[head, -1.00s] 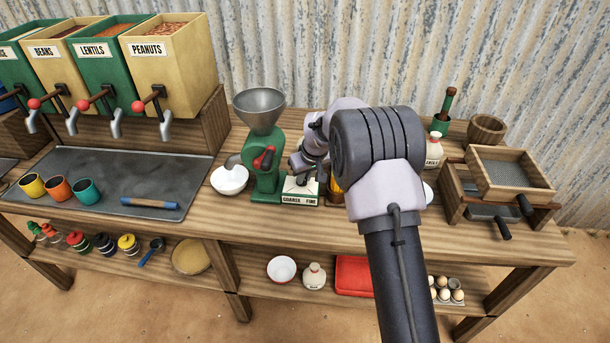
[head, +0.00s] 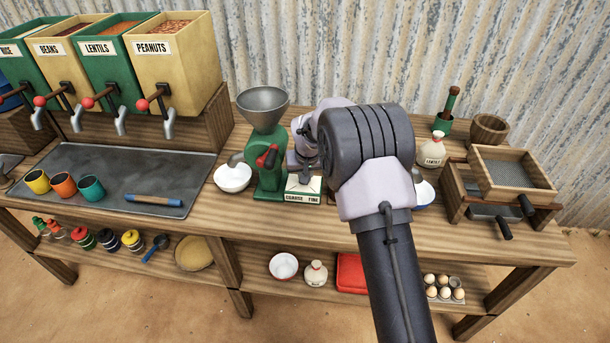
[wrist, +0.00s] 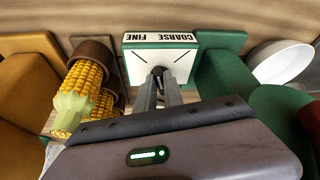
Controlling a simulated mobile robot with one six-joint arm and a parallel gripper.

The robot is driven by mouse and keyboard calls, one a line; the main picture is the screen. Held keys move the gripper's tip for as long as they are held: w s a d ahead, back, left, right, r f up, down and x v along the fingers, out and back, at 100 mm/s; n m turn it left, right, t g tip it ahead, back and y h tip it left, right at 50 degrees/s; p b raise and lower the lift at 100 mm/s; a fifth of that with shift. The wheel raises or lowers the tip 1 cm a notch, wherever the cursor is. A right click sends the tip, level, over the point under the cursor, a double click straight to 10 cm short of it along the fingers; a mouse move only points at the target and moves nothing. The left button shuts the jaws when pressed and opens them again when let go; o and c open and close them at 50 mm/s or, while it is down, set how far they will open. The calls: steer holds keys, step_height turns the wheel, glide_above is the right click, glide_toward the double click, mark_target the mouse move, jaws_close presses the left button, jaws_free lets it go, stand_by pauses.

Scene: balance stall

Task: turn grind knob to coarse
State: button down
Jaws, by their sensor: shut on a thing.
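The green grinder (head: 268,168) with a grey hopper (head: 263,108) stands on the counter. At its foot is a white plate in a green frame, marked COARSE and FINE (head: 303,187). In the wrist view the marked plate (wrist: 160,52) lies just beyond my fingers, with two black marker lines on it. The small dark grind knob (wrist: 158,72) sits between my fingertips. My gripper (wrist: 159,82) is shut on it. The fingers cover most of the knob, so its pointing direction is unclear. In the head view my arm hides much of the hand.
A white bowl (head: 233,178) stands left of the grinder. Corn cobs (wrist: 82,85) in a brown pot are close beside my gripper in the wrist view. A wooden sieve (head: 512,174) stands at the right. The counter front is clear.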

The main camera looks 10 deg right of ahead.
steer(key=c, duration=1.5)
jaws_free()
steer(key=shift+o, duration=0.2)
steer(key=p+v, duration=0.5)
steer(key=v, duration=1.2)
steer(key=shift+r, duration=0.25)
